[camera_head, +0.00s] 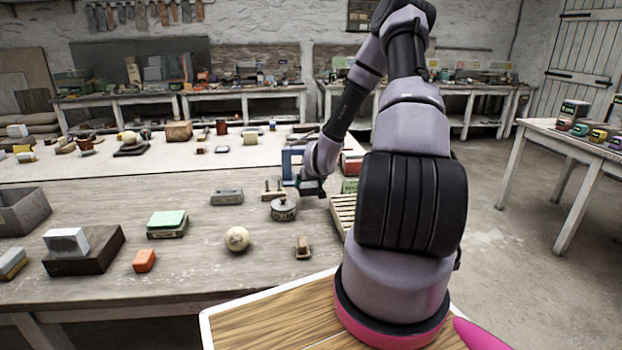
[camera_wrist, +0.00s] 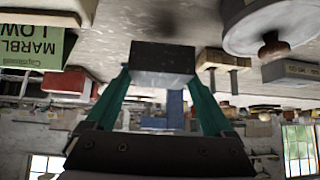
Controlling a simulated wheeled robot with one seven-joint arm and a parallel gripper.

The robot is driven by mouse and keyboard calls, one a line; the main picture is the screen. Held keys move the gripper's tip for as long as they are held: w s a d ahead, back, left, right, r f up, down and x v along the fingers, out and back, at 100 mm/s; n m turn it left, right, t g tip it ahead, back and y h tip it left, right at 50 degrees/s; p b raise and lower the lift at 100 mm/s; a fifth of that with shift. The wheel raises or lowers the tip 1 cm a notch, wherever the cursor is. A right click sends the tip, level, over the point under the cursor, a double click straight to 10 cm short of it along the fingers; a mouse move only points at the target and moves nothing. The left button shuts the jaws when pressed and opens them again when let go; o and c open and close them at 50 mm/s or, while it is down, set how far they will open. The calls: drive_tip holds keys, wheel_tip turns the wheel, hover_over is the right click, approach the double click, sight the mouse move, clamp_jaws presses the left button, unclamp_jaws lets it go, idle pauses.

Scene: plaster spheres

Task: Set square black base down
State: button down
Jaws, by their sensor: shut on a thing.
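My gripper (camera_wrist: 163,85) is shut on the square black base (camera_wrist: 162,57), a small dark block held between the two teal fingertips in the wrist view, which is upside down. The base is close to the grey tabletop; I cannot tell whether it touches. In the head view my gripper (camera_head: 312,186) is low over the right part of the near table, just right of a round lidded tin (camera_head: 283,209). The base is hard to make out there against my dark wrist and fingers.
A wooden slatted tray (camera_head: 343,212) lies right of the tin. A small block with pegs (camera_head: 273,190), a grey block (camera_head: 227,197) and a pale sphere (camera_head: 237,239) are nearby. A green marble box (camera_wrist: 35,42) and a red box (camera_wrist: 80,84) show in the wrist view.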

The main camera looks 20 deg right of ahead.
drive_tip(key=shift+d+f+h, duration=0.3)
drive_tip(key=shift+d+f, duration=0.3)
drive_tip(key=shift+d, duration=0.1)
drive_tip(key=shift+s+d+f+m, duration=0.1)
drive_tip(key=shift+d+f+m, duration=0.05)
drive_tip(key=shift+f+m, duration=0.15)
drive_tip(key=shift+r, duration=0.1)
drive_tip(key=shift+s, duration=0.1)
drive_tip(key=shift+r, duration=0.15)
drive_tip(key=w+d, duration=0.1)
drive_tip(key=w, duration=0.3)
drive_tip(key=w+d, duration=0.1)
drive_tip(key=w, duration=0.4)
drive_tip(key=w+d, duration=0.2)
drive_tip(key=w, duration=0.3)
drive_tip(key=shift+w+d, duration=0.1)
drive_tip(key=shift+w, duration=0.1)
drive_tip(key=w, duration=0.2)
drive_tip(key=shift+w+d+f, duration=0.4)
drive_tip(key=shift+f, duration=0.3)
drive_tip(key=shift+f, duration=0.1)
